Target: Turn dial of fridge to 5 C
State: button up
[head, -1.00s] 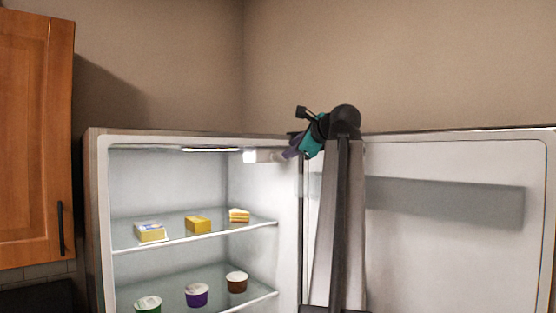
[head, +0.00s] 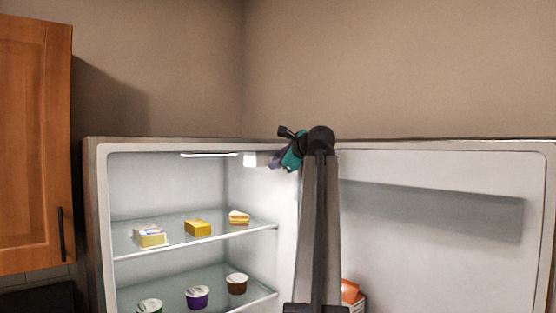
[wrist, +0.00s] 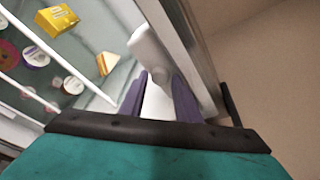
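The fridge (head: 92,220) stands open, with its door (head: 450,260) swung out to the right. A white box (head: 250,159) is fixed under the fridge ceiling at the upper right of the interior. In the wrist view this box (wrist: 146,42) carries a round white dial (wrist: 160,74); its markings are too small to read. My gripper (head: 275,161) is just right of the box in the head view. In the wrist view my gripper (wrist: 160,92) has its purple fingers apart, with the dial just beyond the tips and no clear contact.
Glass shelves hold yellow packs (head: 198,228), a cake slice (head: 239,217) and several cups (head: 197,297). The fridge's top front edge (wrist: 192,50) runs close to the right finger. A wooden cabinet (head: 33,140) hangs at the left.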

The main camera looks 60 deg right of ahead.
grip_shut()
jog(key=shift+f+b, duration=0.1)
jog(key=shift+b, duration=0.25)
jog(key=shift+a+f+n+t+h+b, duration=0.15)
jog(key=shift+n+h+b, duration=0.6)
jog(key=shift+n+b, duration=1.25)
jog(key=shift+a+f+n+t+h+b, duration=0.2)
jog(key=shift+n+h+b, duration=0.55)
jog(key=shift+n+b, duration=1.25)
jog(key=shift+d+r+m+b, duration=0.1)
jog(key=shift+d+m+b, duration=0.05)
jog(key=shift+m+b, duration=0.2)
